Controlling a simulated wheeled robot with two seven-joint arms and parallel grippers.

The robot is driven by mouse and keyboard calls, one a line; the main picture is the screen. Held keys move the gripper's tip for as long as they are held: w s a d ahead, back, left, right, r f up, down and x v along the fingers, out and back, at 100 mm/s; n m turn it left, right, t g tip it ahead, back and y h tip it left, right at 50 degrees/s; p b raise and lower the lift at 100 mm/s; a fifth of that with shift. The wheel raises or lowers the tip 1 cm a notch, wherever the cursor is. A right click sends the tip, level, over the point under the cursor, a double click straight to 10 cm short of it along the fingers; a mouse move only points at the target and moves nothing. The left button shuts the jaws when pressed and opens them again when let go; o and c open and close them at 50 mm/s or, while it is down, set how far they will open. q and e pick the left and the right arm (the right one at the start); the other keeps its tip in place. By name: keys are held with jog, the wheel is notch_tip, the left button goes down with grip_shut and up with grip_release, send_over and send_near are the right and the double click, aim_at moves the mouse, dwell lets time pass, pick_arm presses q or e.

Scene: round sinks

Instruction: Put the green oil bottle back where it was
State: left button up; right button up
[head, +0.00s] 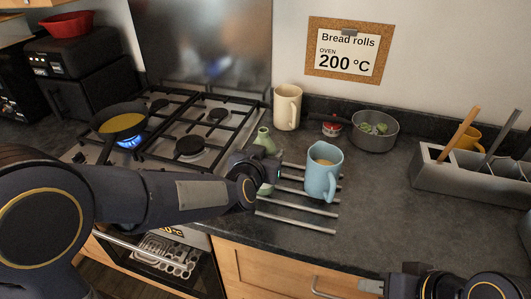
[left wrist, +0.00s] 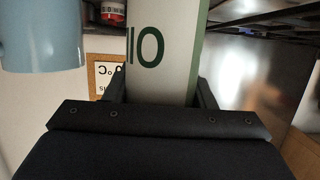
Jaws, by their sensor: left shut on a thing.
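The green oil bottle (head: 264,141) is pale green with a narrow neck and stands upright beside the hob's right edge, behind my left gripper (head: 262,170). In the left wrist view its pale label with dark green letters (left wrist: 150,45) sits between the two fingers of my left gripper (left wrist: 160,88), which is shut on it. The arm hides much of the bottle and its base, so I cannot tell whether it touches the counter. My right gripper (head: 370,286) is at the bottom right edge, partly cut off, away from the bottle.
A blue mug (head: 323,172) stands close right of the bottle on metal bars (head: 300,215). A cream jug (head: 287,107) and a grey pot (head: 375,130) stand behind. A pan (head: 120,122) sits over a lit flame at left. The front-right counter (head: 390,225) is clear.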

pick_arm(q)
jog(key=shift+f+b, duration=0.55)
jog(key=shift+f, duration=0.05)
jog(key=o, duration=1.2)
